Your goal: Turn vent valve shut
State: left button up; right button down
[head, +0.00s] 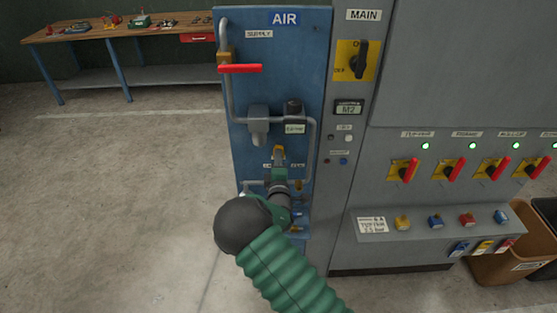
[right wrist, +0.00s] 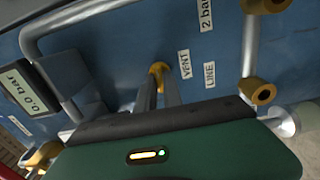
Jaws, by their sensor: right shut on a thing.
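The blue AIR panel (head: 275,60) stands ahead, with grey pipes on it. My right gripper (head: 279,168) reaches up to its lower middle. In the right wrist view its two fingers (right wrist: 158,90) are shut on the brass vent valve (right wrist: 157,68), beside the VENT label (right wrist: 185,64). Some brass of the valve (head: 278,152) shows just past the fingertips in the head view. The fingers hide most of the handle, so its angle cannot be told. A display (right wrist: 27,88) in the wrist view reads 0.0 bar. My left gripper is not in view.
A red supply lever (head: 240,68) points right, higher on the panel. A grey cabinet (head: 450,70) with red-handled switches (head: 404,169) stands close on the right. A workbench (head: 130,30) is at the back left. The floor on the left is clear.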

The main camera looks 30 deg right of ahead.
jog(key=shift+a+f+n, duration=0.15)
jog(key=shift+f+n, duration=0.15)
jog(key=shift+f, duration=0.05)
jog(key=c, duration=1.8)
grip_release()
jog(key=o, duration=0.3)
jog(key=shift+w+r, duration=0.1)
jog(key=shift+r, duration=0.05)
